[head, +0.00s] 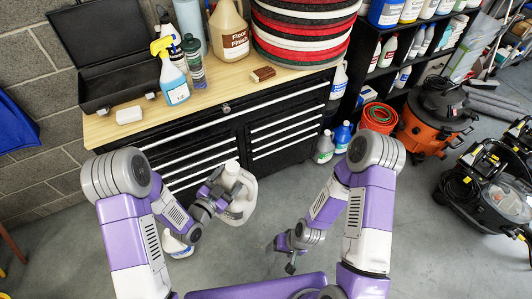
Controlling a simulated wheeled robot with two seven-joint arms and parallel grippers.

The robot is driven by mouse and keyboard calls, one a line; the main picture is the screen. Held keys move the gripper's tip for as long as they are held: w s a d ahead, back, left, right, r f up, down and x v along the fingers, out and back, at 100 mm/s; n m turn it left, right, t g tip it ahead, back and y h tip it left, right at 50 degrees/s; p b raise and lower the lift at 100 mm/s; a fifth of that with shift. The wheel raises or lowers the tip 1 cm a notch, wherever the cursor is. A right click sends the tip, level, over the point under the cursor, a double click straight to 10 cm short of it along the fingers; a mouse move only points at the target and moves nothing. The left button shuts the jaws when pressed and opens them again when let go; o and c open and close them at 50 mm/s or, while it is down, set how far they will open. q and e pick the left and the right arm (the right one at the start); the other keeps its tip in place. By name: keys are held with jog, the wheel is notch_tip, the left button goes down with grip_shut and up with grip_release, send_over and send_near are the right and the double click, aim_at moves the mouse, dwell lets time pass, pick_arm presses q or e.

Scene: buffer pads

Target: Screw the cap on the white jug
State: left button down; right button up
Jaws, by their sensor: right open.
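The white jug (240,203) is in front of the drawer cabinet, roughly upright and with its handle loop showing. My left gripper (217,192) is shut on the jug's left side and partly covers it. A pale round top (231,168) shows on the jug, but it is too small to tell whether this is the cap or the bare neck. My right gripper (290,266) is open and empty, low down to the right of the jug and well apart from it. I cannot make out a separate loose cap.
The wooden worktop (222,98) holds a black case (108,75), a spray bottle (172,78), a tan jug (228,32) and stacked red, black and white pads (303,30). Bottles (342,137) and an orange vacuum (430,125) stand on the floor at right. Grey floor between is clear.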

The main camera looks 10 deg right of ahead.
pick_arm(q)
jog(key=a+n+t+y, duration=0.1)
jog(key=a, duration=0.1)
jog(key=w+a+r+n+t+y, duration=0.1)
jog(key=a+y, duration=0.1)
jog(key=w+a+n+y, duration=0.1)
jog(key=a+n, duration=0.1)
jog(key=shift+a+r+t+y, duration=0.15)
jog(key=shift+t+y, duration=0.25)
jog(key=a+n+y, duration=0.3)
jog(key=a+y, duration=0.2)
jog(key=a, duration=0.1)
jog(key=shift+s+a+r+n+t, duration=0.15)
jog(key=shift+a+r+n+t, duration=0.15)
jog(key=shift+r+t, duration=0.1)
